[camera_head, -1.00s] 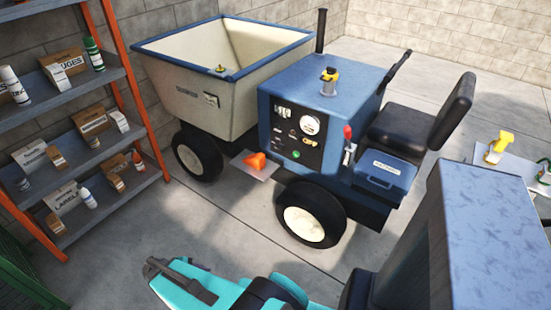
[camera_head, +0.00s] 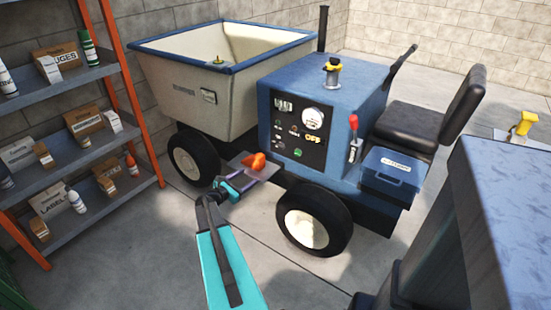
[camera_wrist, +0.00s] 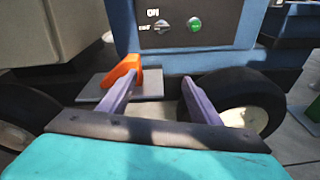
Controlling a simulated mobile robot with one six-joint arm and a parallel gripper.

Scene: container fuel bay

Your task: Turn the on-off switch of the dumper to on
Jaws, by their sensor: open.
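The blue dumper (camera_head: 318,95) carries a black control panel (camera_head: 300,133) on its side, with a round gauge, small controls and the letters OFF. A grey rotary knob (camera_wrist: 163,25) with a small label shows left of a green button (camera_wrist: 194,25) in the wrist view; the green button (camera_head: 297,153) is also low on the panel in the head view. I cannot tell the knob's setting. My gripper (camera_wrist: 158,78) is open and empty, its purple fingers apart. In the head view my gripper (camera_head: 248,181) is below and left of the panel, apart from it.
An orange object (camera_wrist: 121,85) sits on a grey step plate (camera_wrist: 148,84) by my left finger; contact is unclear. A front wheel (camera_head: 312,220) stands close at right. The skip (camera_head: 175,85) and a loaded shelf (camera_head: 75,145) are at left.

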